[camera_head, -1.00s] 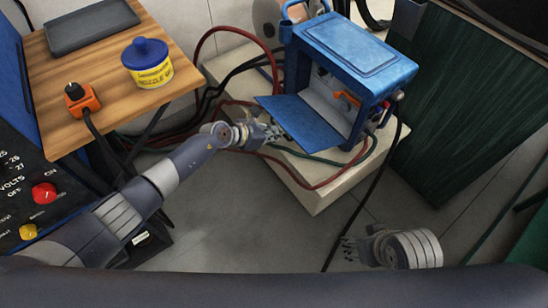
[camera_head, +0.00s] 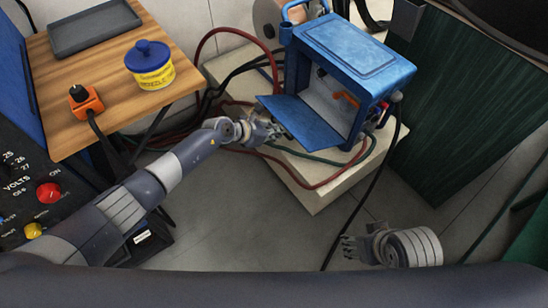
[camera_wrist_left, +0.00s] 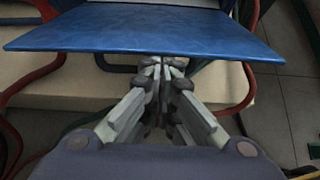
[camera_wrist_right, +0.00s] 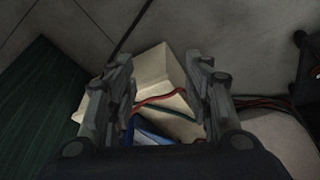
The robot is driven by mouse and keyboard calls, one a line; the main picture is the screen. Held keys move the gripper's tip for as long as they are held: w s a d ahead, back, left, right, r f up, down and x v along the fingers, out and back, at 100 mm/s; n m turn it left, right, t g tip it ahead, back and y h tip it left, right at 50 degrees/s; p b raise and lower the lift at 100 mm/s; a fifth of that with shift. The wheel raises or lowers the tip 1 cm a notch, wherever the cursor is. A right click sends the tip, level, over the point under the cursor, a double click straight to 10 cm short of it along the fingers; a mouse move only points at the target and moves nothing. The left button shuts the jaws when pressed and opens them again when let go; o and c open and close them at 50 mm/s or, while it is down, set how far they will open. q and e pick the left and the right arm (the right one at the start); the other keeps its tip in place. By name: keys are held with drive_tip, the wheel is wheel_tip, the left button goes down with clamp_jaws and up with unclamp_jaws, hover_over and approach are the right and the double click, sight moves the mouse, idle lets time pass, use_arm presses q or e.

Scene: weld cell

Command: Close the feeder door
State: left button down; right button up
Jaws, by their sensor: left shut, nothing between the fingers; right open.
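The blue wire feeder (camera_head: 352,58) stands on a pale block, and its interior shows on the front side. Its blue door (camera_head: 303,122) hangs open, folded down and outward to the left. My left gripper (camera_head: 284,134) is shut and empty at the door's outer left edge. In the left wrist view the fingertips (camera_wrist_left: 166,66) reach the near edge of the door panel (camera_wrist_left: 150,32), slightly below it; I cannot tell whether they touch. My right gripper (camera_head: 346,246) is open and empty, low above the floor, well apart from the feeder. Its fingers also show spread in the right wrist view (camera_wrist_right: 160,85).
The pale block (camera_head: 315,190) carries the feeder, with red, green and black cables (camera_head: 215,75) around it. A wooden table (camera_head: 110,85) with a yellow tub (camera_head: 151,72) and an orange clamp (camera_head: 86,100) stands at left. A dark green panel (camera_head: 455,110) is at right.

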use_arm(q)
drive_tip(key=shift+w+d+r, duration=0.1)
drive_tip(key=shift+r, duration=0.1)
use_arm(e)
drive_tip(key=shift+r, duration=0.25)
